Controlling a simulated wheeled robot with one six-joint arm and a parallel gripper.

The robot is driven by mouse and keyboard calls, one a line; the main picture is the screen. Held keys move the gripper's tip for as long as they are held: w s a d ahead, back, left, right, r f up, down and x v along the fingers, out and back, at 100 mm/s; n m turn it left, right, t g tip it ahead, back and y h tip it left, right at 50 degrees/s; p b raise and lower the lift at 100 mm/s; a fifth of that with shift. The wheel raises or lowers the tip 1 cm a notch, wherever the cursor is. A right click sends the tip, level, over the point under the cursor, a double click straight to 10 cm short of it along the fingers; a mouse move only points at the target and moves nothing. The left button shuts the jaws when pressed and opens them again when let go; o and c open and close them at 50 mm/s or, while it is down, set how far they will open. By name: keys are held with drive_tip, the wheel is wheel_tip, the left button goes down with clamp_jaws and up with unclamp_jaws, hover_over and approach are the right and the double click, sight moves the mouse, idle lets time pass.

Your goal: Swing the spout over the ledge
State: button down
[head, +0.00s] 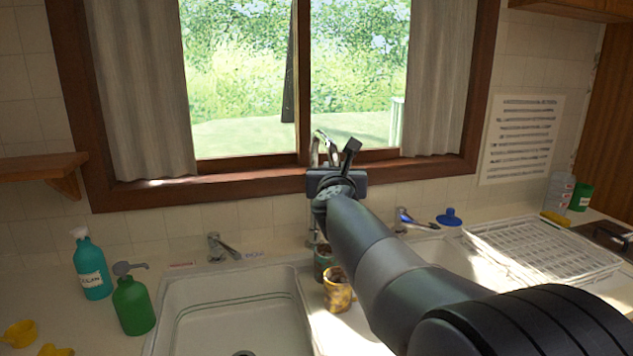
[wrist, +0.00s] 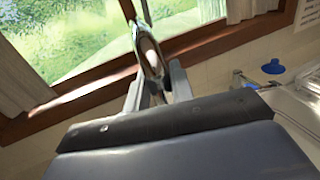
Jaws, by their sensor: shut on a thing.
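The chrome spout (wrist: 148,50) rises between the two fingers of my gripper (wrist: 157,88) in the wrist view. My gripper is shut on it, in front of the window. In the head view the curved top of the spout (head: 317,150) shows just left of my gripper (head: 334,152); my wrist and arm hide most of the rest. The pale ledge (head: 322,312) between the two sink basins lies below, partly behind my arm. I cannot tell exactly where the spout's outlet points.
A yellow-brown cup (head: 338,290) and a dark green cup (head: 323,262) stand on the ledge. The left basin (head: 235,312) looks empty. Green (head: 133,305) and teal (head: 91,265) bottles stand left. A white dish rack (head: 540,246) sits right. The window frame (head: 250,172) is close behind my gripper.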

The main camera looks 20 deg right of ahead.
drive_tip(key=shift+s+d+b, duration=0.1)
drive_tip(key=shift+d+b, duration=0.2)
drive_tip(key=shift+d, duration=0.65)
drive_tip(key=c, duration=1.3)
unclamp_jaws()
drive_tip(key=shift+s+a, duration=0.1)
drive_tip(key=v, duration=1)
drive_tip(key=shift+s+a+p, duration=0.1)
drive_tip(key=shift+s+p, duration=0.15)
drive_tip(key=shift+p, duration=0.15)
